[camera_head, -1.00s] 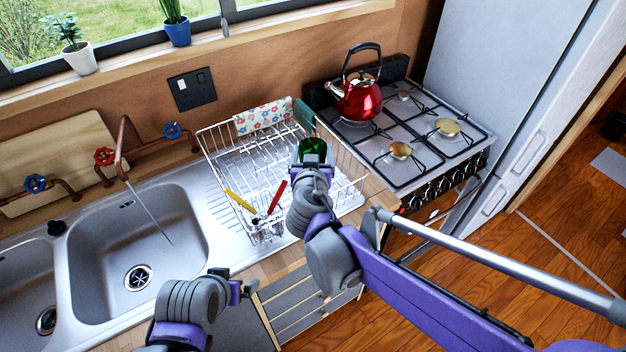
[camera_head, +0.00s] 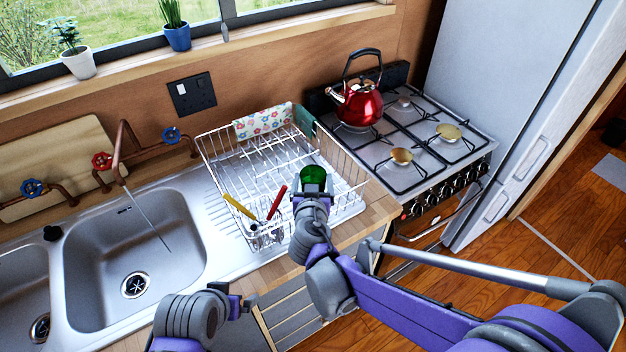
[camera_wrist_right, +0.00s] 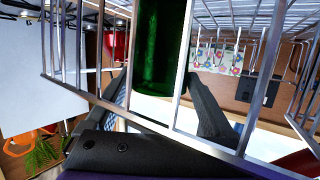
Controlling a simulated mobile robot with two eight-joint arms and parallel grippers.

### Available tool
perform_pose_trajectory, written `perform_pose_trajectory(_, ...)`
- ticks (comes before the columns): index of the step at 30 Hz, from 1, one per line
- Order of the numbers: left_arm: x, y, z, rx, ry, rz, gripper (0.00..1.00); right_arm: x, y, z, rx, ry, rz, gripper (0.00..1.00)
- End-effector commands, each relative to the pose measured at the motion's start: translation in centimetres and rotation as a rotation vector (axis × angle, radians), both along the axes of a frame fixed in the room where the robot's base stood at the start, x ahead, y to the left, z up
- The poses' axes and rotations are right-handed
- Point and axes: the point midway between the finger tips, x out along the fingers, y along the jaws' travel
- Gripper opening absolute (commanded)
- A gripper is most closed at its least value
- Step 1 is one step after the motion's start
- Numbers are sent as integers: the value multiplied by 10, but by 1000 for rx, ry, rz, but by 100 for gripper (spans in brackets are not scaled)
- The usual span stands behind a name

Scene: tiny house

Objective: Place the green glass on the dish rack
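The green glass (camera_head: 313,177) is at the right front part of the white wire dish rack (camera_head: 347,162). My right gripper (camera_head: 312,194) is at the glass from the near side. In the right wrist view the glass (camera_wrist_right: 160,60) sits between my two dark fingers (camera_wrist_right: 160,85), which close on its sides. Rack wires cross in front of the glass and fingers there. Whether the glass bottom touches the rack floor is hidden. My left gripper (camera_head: 241,303) is low in front of the counter, away from the glass; its finger gap is unclear.
The rack holds a yellow-handled utensil (camera_head: 240,207), a red-handled one (camera_head: 277,202) and a floral cloth (camera_head: 263,122). A gas stove (camera_head: 420,150) with a red kettle (camera_head: 358,103) stands right of it. The sink (camera_head: 130,255) is left.

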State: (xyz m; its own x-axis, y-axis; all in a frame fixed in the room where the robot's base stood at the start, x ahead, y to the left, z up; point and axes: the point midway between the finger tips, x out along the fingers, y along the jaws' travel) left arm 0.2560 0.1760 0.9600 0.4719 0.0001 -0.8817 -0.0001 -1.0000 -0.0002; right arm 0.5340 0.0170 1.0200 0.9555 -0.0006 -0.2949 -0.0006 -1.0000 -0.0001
Motion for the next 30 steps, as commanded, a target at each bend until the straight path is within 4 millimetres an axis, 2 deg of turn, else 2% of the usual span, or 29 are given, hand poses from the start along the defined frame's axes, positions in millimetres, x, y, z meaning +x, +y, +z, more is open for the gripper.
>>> perform_pose_trajectory(11, 1, 0, 2, 0, -2, 0, 100, -1, 0, 5, 0, 0, 1, 100)
perform_pose_trajectory(14, 1, 0, 2, 0, -1, 0, 100, -13, 1, 7, 0, 0, 2, 100)
perform_pose_trajectory(24, 2, 0, 5, 0, -4, 0, 100, -80, 1, 28, 1, 0, 5, 100)
perform_pose_trajectory(30, 3, 0, 7, 0, -5, 0, 100, -106, 1, 36, 1, 0, 3, 100)
